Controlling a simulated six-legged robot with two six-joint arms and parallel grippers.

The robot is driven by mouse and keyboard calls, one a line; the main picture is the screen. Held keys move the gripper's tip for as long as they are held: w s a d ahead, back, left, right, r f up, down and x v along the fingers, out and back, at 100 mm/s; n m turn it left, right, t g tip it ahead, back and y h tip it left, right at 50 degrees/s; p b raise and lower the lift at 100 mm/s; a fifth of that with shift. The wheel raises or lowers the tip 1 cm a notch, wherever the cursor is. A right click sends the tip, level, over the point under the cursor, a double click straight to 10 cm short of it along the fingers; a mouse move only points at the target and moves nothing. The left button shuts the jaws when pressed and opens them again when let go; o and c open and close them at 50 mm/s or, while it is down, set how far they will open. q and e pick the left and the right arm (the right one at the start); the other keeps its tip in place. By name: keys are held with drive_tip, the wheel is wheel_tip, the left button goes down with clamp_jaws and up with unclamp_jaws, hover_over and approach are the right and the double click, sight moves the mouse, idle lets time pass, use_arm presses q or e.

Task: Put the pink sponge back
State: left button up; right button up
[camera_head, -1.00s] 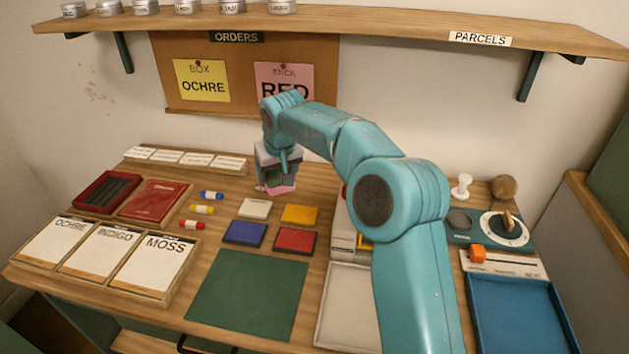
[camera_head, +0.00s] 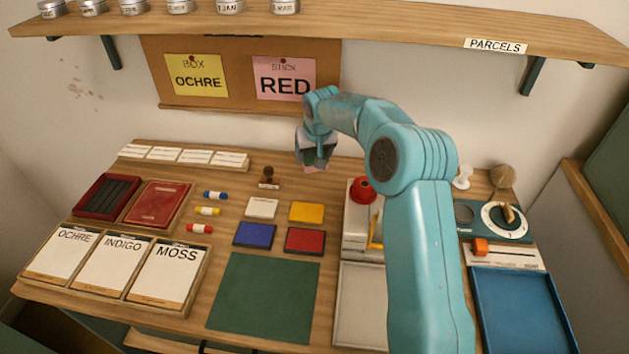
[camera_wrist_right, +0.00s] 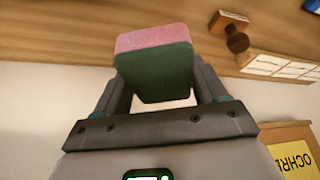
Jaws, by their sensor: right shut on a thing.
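The sponge shows in the right wrist view as a block with a pink layer (camera_wrist_right: 150,38) and a dark green layer, held between the fingers. My right gripper (camera_wrist_right: 153,82) is shut on it. In the head view the right gripper (camera_head: 316,155) is at the back of the table, in front of the wall, and a bit of the pink sponge (camera_head: 310,169) shows under it. The sponge appears raised above the tabletop, though its exact height is hard to tell. My left gripper is not in view.
A brown stamp (camera_head: 268,177) stands left of the gripper. A grey device with a red knob (camera_head: 362,190) stands to the right. Coloured pads, such as the white one (camera_head: 262,208), and a green mat (camera_head: 264,297) lie in front. The back table strip near the gripper is fairly clear.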

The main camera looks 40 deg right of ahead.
drive_tip(key=shift+s+d+f, duration=0.1)
drive_tip(key=shift+s+f, duration=0.15)
drive_tip(key=shift+f, duration=0.1)
hover_over(314, 185)
drive_tip(key=s, duration=0.1)
drive_tip(key=f, duration=0.5)
drive_tip(key=shift+a+f, duration=0.25)
drive_tip(key=shift+a, duration=0.1)
wheel_tip(314, 185, down, 3)
drive_tip(key=shift+s+a+f+p, duration=0.1)
drive_tip(key=shift+s+p, duration=0.05)
drive_tip(key=shift+p, duration=0.25)
drive_tip(key=shift+f, duration=0.3)
drive_tip(key=shift+f+b, duration=0.1)
drive_tip(key=shift+b, duration=0.25)
drive_tip(key=o, duration=0.9)
drive_tip(key=shift+o, duration=0.2)
drive_tip(key=shift+r, duration=0.5)
drive_tip(key=v, duration=1.1)
drive_tip(key=shift+s, duration=0.15)
drive_tip(key=shift+a+r, duration=0.1)
